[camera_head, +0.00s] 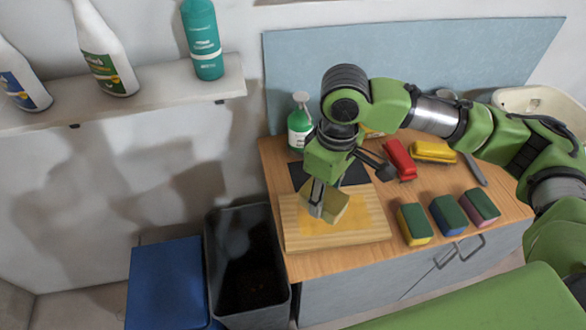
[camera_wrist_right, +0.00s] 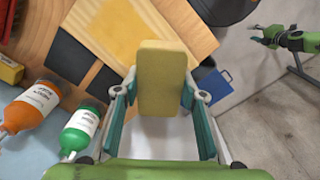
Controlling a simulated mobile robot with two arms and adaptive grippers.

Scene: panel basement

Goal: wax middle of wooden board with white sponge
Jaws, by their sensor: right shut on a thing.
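The wooden board (camera_head: 300,240) lies flat on the workbench's front left part. A darker yellow patch covers its middle; the board also shows in the wrist view (camera_wrist_right: 193,30). My right gripper (camera_head: 317,208) is over the board, shut on a pale yellowish sponge (camera_head: 333,205). In the wrist view the sponge (camera_wrist_right: 162,78) sits between the two fingers. It is over or on the patch; I cannot tell whether it touches. My left gripper (camera_wrist_right: 258,35) is small at the top right of the wrist view, away from the board, its jaws unclear.
Several two-coloured sponges, including a blue one (camera_head: 448,215), stand right of the board. A red brush (camera_head: 399,159) and yellow brush (camera_head: 433,152) lie behind. A green bottle (camera_head: 300,125) stands back left. A dark bin (camera_head: 246,262) is left of the bench.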

